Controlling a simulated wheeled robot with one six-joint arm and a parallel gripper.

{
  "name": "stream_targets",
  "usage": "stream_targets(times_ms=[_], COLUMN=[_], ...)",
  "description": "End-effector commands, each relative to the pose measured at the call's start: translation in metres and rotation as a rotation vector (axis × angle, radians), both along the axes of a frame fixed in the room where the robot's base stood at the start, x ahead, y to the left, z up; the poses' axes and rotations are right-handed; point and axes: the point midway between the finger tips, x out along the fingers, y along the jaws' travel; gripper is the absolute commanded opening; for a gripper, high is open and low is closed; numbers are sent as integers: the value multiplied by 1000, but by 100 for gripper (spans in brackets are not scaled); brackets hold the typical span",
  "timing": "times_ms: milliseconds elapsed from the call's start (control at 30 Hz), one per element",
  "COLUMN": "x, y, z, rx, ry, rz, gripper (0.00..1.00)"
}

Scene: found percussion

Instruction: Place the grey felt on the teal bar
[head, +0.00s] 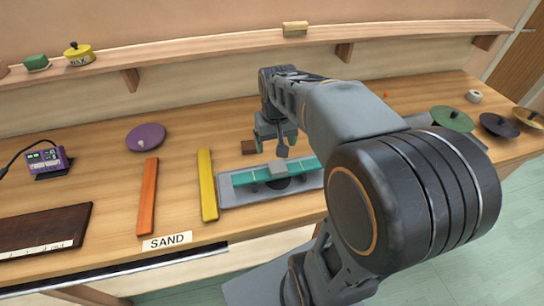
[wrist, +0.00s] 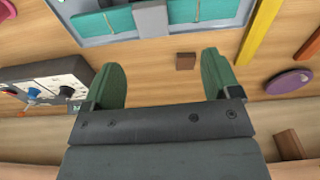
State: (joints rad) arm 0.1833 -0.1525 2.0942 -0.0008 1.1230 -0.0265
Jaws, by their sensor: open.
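The teal bar (head: 247,184) lies lengthwise on a grey tray (head: 232,200) near the bench's front edge. A small grey block that looks like the felt (head: 279,168) rests across the middle of the bar. In the wrist view the bar (wrist: 100,25) is at the top, with the grey felt (wrist: 150,18) on it. My gripper (head: 273,150) is behind the bar and felt, apart from them. My arm hides the tray's right end in the head view.
A small brown block (head: 249,147) lies behind the tray. A yellow bar (head: 207,184) and an orange bar (head: 147,196) lie to the left, with a purple disc (head: 146,137). A knobbed box (wrist: 55,85) shows in the wrist view. A shelf (head: 200,53) runs along the wall.

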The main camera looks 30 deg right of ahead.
Motion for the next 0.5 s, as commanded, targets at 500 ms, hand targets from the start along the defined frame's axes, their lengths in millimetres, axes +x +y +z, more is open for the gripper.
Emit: stream_targets(times_ms=[500], x=[-78], y=[59], z=[-6], rx=[-22], ry=[-270], rz=[156], gripper=[83])
